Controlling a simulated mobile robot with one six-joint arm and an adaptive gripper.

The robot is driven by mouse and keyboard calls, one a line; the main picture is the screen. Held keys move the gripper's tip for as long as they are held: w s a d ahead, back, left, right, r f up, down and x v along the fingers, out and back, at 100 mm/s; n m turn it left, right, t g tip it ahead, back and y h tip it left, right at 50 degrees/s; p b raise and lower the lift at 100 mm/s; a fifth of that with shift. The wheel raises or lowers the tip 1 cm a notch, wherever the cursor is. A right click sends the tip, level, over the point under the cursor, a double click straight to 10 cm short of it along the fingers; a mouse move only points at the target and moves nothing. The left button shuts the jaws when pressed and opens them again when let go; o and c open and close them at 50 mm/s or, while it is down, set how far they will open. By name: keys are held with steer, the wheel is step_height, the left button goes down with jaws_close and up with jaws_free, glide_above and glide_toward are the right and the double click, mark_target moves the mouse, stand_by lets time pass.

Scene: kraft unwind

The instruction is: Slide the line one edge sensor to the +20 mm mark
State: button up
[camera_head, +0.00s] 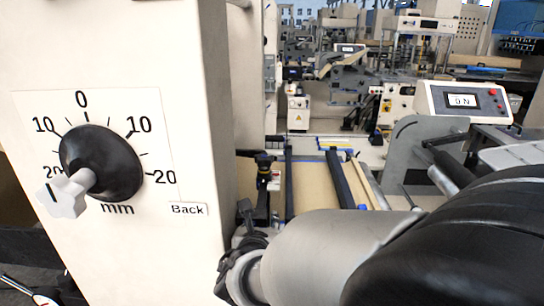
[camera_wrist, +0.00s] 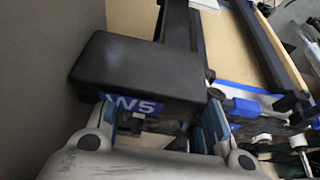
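In the wrist view a black box (camera_wrist: 130,70) with a blue label reading "W5" lies just beyond my gripper (camera_wrist: 158,125); I cannot tell whether it is the line one edge sensor. The fingers stand wide apart below it, around a dark part. Contact there is unclear. In the head view a black round dial (camera_head: 101,163) sits on a scale plate (camera_head: 30,110) marked 0, 10, 20 and mm. Its pale lever (camera_head: 64,195) points lower left and partly covers the left 20. No plus or minus signs show. My gripper (camera_head: 236,272) is low, right of the panel.
The tall cream panel (camera_head: 190,90) stands close on the left, with a "Back" label (camera_head: 187,209). Brown web (camera_head: 312,190) and dark bars (camera_head: 340,180) lie beyond my arm. A display box (camera_head: 462,101) stands at right. A grey wall (camera_wrist: 50,60) is close left of the box.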

mark_target(262, 217)
steer(key=x, duration=0.4)
steer(key=shift+b, duration=0.35)
steer(key=shift+c, duration=0.2)
jaws_close()
stand_by(0.3)
